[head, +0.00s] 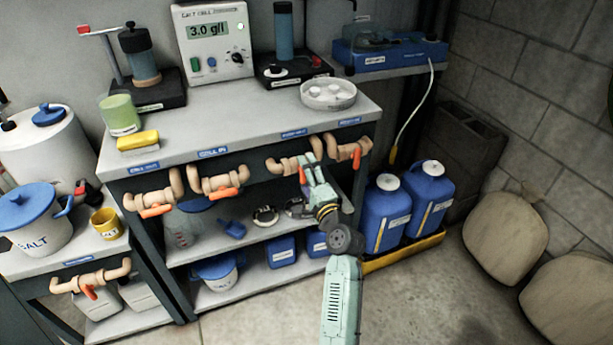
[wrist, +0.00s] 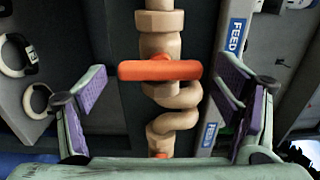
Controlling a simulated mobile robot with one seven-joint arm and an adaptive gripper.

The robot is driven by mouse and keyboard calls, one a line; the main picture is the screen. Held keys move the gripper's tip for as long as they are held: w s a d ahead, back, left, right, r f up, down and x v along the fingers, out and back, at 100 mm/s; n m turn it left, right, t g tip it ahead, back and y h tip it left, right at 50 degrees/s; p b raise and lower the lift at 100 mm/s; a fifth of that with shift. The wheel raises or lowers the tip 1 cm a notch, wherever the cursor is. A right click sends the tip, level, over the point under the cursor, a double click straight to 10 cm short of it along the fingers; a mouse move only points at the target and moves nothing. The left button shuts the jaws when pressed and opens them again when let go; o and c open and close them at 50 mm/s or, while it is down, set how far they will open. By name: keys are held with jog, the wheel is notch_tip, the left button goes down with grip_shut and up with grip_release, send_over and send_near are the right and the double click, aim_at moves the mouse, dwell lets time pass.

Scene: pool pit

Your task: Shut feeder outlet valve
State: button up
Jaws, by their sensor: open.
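A tan pipe valve with an orange lever (wrist: 160,70) fills the middle of the wrist view. Its lever lies crosswise to the pipe (wrist: 160,22). A blue label (wrist: 237,33) beside it begins "FEED"; the rest is cut off. My gripper (wrist: 167,90) is open, with purple-padded fingers apart on either side of the valve, holding nothing. In the head view my gripper (head: 308,170) is at the third bench-front valve (head: 280,164) from the left, partly hiding it. Its orange lever (head: 302,176) shows beside the fingers. A fourth valve (head: 349,151) is just to the right.
Two more valves (head: 153,194) (head: 220,181) are on the bench front at left, and another (head: 90,281) is on the low left cart. Blue jugs (head: 386,215) stand in a yellow tray (head: 404,250) at right. Floor in front is clear.

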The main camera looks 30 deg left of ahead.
jog(key=v, duration=1.2)
dwell(0.3)
